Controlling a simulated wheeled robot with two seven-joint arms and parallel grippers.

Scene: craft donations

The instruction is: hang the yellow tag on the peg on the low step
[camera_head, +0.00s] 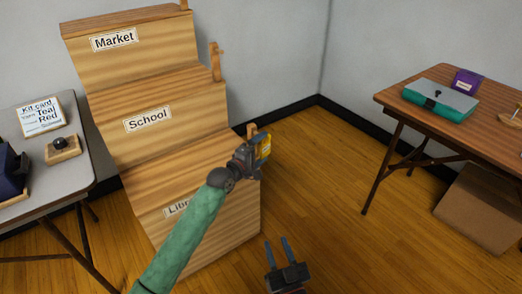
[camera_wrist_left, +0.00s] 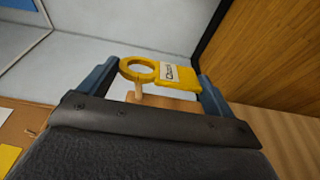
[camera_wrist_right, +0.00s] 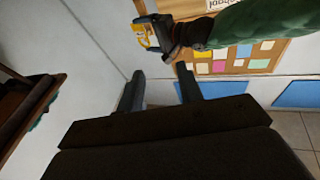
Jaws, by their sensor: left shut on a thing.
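The yellow tag (camera_head: 264,146) is in my left gripper (camera_head: 260,149), at the right end of the low step (camera_head: 175,175). In the left wrist view the tag (camera_wrist_left: 178,74), with a ring and a white label, lies between the two fingers (camera_wrist_left: 153,85). The wooden peg (camera_head: 252,130) stands at the low step's right edge. In the left wrist view the peg (camera_wrist_left: 138,91) shows at the ring's lower edge; I cannot tell whether it passes through. My right gripper (camera_head: 279,249) is open and empty, low in front of the stand; its fingers are apart in the right wrist view (camera_wrist_right: 160,88).
The stepped wooden stand has higher steps marked School (camera_head: 148,118) and Market (camera_head: 114,39), with another peg (camera_head: 215,62) on the School step. A grey table (camera_head: 80,168) stands left. A brown table (camera_head: 480,135) with a teal box (camera_head: 440,100) stands right, above a carton (camera_head: 485,210). Floor between is clear.

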